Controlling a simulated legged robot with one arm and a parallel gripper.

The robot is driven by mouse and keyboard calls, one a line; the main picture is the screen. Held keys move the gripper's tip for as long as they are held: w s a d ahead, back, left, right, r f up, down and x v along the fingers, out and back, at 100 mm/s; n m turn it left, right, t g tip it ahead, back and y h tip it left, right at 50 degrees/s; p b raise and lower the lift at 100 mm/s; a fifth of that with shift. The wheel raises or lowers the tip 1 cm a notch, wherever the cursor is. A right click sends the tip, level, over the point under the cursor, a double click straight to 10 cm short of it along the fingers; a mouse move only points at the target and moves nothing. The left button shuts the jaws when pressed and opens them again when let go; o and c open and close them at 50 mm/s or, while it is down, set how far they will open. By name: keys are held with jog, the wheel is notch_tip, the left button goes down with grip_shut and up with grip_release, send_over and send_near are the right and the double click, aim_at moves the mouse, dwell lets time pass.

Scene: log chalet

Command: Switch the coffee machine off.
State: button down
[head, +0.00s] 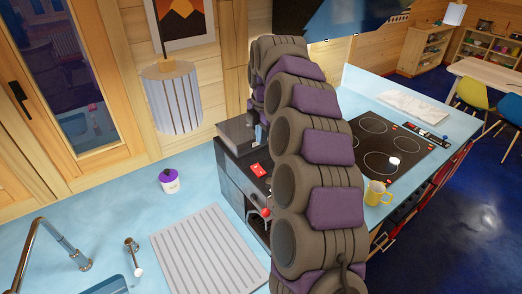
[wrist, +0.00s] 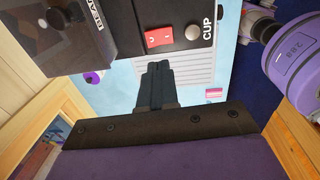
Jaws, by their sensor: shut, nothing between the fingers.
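The coffee machine (head: 232,188) is a dark box on the light blue counter, partly hidden behind my arm in the head view. A red switch (head: 258,170) sits on its top panel. In the wrist view, the machine's dark panel (wrist: 183,14) fills the upper part. The red rocker switch (wrist: 165,37) with white marks shows there, beside a round pale button and the word CUP. My gripper (wrist: 155,68) is shut and empty, its fingertips just below the switch in the picture. Whether they touch the machine I cannot tell. My arm hides most of the gripper in the head view.
A white jar with a purple lid (head: 169,183) and a ribbed mat (head: 208,252) are left of the machine. A yellow mug (head: 376,194) stands near the hob (head: 385,145) on the right. A tap (head: 40,235) is at the lower left.

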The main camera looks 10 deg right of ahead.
notch_tip(320, 180, up, 5)
send_over(254, 167)
jog(key=s+d, duration=0.2)
jog(key=s, duration=0.1)
jog(key=shift+d+r, duration=0.1)
jog(key=shift+r, duration=0.05)
jog(key=shift+w, duration=0.1)
jog(key=shift+w+a+f+t+p, duration=0.1)
jog(key=shift+a+f+p, duration=0.15)
jog(key=shift+f, duration=0.25)
jog(key=shift+w+a+f+t+p, duration=0.1)
jog(key=shift+f+p, duration=0.25)
jog(key=shift+f, duration=0.2)
jog(key=shift+a+f+t+p, duration=0.1)
jog(key=shift+a+f+p, duration=0.15)
jog(key=shift+f, duration=0.25)
jog(key=shift+d+f, duration=0.1)
jog(key=f, duration=0.4)
jog(key=w+f+p, duration=0.1)
jog(key=f, duration=0.4)
jog(key=w+a+f, duration=0.1)
jog(key=f, duration=0.3)
jog(key=shift+f, duration=0.35)
